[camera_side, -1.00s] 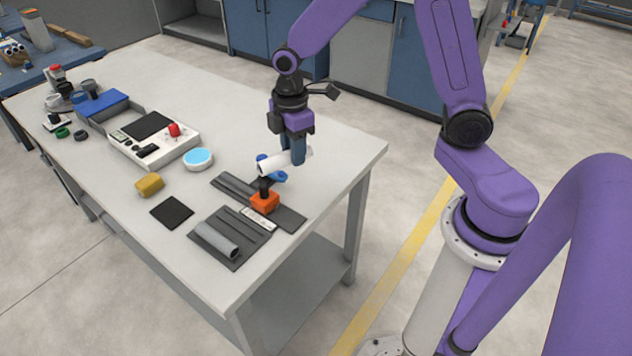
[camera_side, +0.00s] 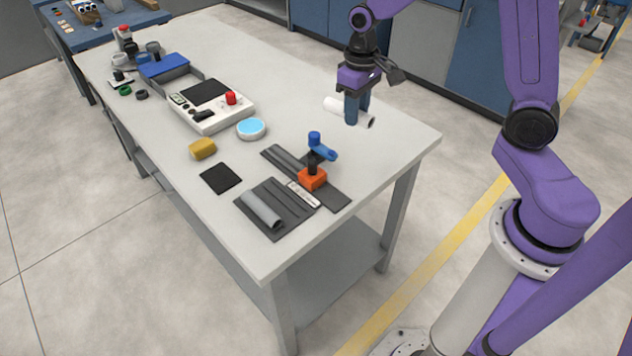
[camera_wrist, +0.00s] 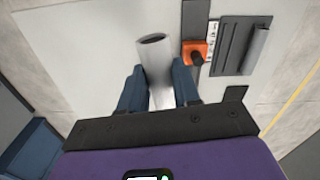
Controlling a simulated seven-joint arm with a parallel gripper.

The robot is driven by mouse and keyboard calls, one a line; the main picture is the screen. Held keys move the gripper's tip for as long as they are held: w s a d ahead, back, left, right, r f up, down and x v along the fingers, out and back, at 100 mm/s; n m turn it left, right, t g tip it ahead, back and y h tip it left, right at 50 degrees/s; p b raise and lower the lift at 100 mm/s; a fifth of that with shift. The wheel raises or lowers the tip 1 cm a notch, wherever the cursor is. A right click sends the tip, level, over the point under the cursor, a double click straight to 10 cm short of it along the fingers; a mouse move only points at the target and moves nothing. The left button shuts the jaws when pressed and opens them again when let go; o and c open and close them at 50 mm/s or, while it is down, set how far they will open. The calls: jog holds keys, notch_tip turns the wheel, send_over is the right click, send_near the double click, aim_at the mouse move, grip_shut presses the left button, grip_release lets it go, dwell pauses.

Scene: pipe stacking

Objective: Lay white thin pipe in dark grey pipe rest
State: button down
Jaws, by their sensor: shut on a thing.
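My gripper (camera_side: 358,108) is shut on the white thin pipe (camera_side: 335,103) and holds it above the table at the back right. In the wrist view, the pipe (camera_wrist: 155,58) sits between the two blue fingers (camera_wrist: 160,85), its hollow end pointing away from the wrist. A dark grey ridged rest plate (camera_side: 295,197) lies near the table's front edge, with a grey pipe (camera_side: 260,208) lying on it. The plate also shows in the wrist view (camera_wrist: 232,45), apart from the held pipe. Which grooves are free is hard to tell.
An orange block with a blue handle (camera_side: 312,178) stands on a long dark strip (camera_side: 335,196) beside the plate. A blue-topped round dish (camera_side: 251,128), a yellow block (camera_side: 203,149), a black pad (camera_side: 220,178) and a white control box (camera_side: 210,115) are to the left.

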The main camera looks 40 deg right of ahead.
jog(key=s+a+f+n, duration=0.2)
jog(key=a+n, duration=0.4)
jog(key=n, duration=1.1)
jog(key=s+a+f+n, duration=0.2)
jog(key=s+a+n, duration=0.3)
jog(key=n, duration=1.2)
jog(key=shift+a+f+n, duration=0.3)
jog(key=shift+a+f, duration=0.1)
